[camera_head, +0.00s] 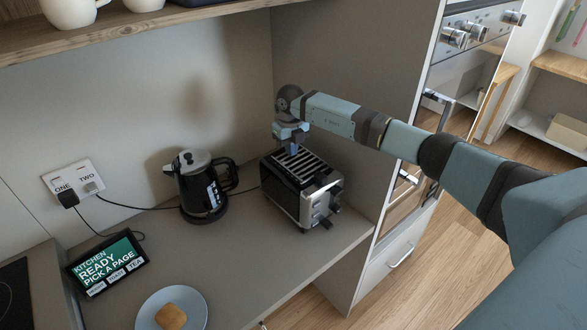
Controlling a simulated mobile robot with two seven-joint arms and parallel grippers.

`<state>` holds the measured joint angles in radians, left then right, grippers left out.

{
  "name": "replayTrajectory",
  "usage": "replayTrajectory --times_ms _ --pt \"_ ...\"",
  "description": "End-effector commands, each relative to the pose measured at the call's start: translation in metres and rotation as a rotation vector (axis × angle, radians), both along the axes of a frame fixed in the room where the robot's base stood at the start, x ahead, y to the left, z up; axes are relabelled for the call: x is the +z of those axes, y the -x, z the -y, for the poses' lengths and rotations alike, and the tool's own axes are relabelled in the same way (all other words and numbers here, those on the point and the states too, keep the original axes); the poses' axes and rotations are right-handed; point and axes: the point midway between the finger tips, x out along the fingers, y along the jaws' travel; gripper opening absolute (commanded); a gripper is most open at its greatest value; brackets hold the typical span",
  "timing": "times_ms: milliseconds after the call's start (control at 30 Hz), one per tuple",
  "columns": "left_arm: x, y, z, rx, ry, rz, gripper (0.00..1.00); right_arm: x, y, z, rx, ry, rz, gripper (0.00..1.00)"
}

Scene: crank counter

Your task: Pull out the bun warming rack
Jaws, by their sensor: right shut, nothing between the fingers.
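The black and silver toaster (287,198) stands on the counter against the side panel. Slatted bars (312,166) run across its top; I cannot tell whether they are the bun warming rack or the toaster's slots. A lever and dark knobs show on its front right end. My right gripper (291,148) points down at the back end of the toaster's top. It is shut and empty, and I cannot tell whether its tips touch the bars. The gripper hides part of that end. My left gripper is out of view.
A black kettle (201,190) stands left of the toaster. A wall socket (73,184) has a plugged cord. The tall oven cabinet (380,235) bounds the right.

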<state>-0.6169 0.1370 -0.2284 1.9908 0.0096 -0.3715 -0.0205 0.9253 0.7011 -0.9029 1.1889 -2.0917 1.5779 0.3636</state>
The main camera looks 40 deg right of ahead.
Motion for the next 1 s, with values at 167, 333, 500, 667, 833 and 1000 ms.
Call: replayTrajectory --times_ms 167,333,500,667,833,1000 --pt "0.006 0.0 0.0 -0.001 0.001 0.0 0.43 0.01 0.0 0.0 0.0 0.0 0.001 0.0" --pt "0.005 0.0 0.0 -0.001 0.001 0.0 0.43 0.011 0.0 0.0 0.0 -0.001 0.001 0.0" --pt "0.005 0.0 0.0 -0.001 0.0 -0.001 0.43 0.011 0.0 0.0 0.0 -0.001 0.001 0.14" --pt "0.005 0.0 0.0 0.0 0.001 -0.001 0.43 0.011 0.0 0.0 0.0 -0.001 0.002 0.27" --pt "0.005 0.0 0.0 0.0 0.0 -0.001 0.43 0.01 0.0 0.0 0.0 -0.001 0.001 0.27" --pt "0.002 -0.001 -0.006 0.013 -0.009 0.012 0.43 0.016 -0.001 0.0 0.0 -0.001 0.004 0.27"
